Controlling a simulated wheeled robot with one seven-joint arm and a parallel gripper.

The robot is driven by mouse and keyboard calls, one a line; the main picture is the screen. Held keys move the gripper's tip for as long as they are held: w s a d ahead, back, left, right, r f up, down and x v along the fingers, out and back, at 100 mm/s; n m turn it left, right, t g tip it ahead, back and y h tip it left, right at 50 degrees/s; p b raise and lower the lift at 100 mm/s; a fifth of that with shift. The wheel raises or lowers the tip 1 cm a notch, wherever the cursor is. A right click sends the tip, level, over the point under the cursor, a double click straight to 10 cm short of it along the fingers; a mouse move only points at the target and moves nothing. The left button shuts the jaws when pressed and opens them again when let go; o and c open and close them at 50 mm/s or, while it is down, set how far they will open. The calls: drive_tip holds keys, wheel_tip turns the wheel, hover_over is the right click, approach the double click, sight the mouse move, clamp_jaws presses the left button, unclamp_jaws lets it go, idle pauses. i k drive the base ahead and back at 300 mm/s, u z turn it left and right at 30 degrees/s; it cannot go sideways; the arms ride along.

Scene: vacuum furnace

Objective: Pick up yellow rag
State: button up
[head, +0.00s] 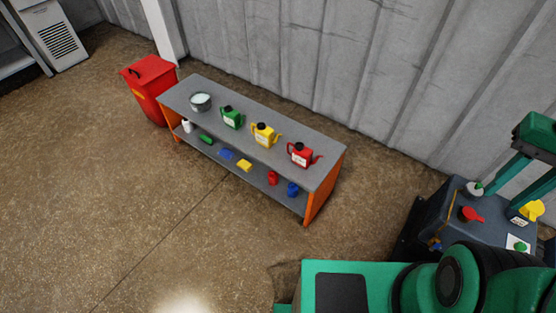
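The yellow rag (244,165) is a small flat yellow piece on the lower shelf of a grey-topped bench with orange ends. It lies near the middle of that shelf, just right of a blue flat item (226,154). The bench top (268,111) stands above and behind it. My gripper is not in view. Only green and black parts of my own body show at the bottom right, well apart from the rag.
The lower shelf also holds a white bottle (187,126), a green item (206,139), a red item (272,178) and a blue item (293,189). Green, yellow and red cans (300,154) stand above. A red bin (149,88) stands left. Floor (130,200) in front is clear.

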sight(244, 164)
drive_tip(key=z, duration=1.7)
drive_tip(key=k, duration=1.7)
drive_tip(key=u, duration=1.9)
drive_tip(key=i, duration=1.55)
drive_tip(key=z, duration=0.05)
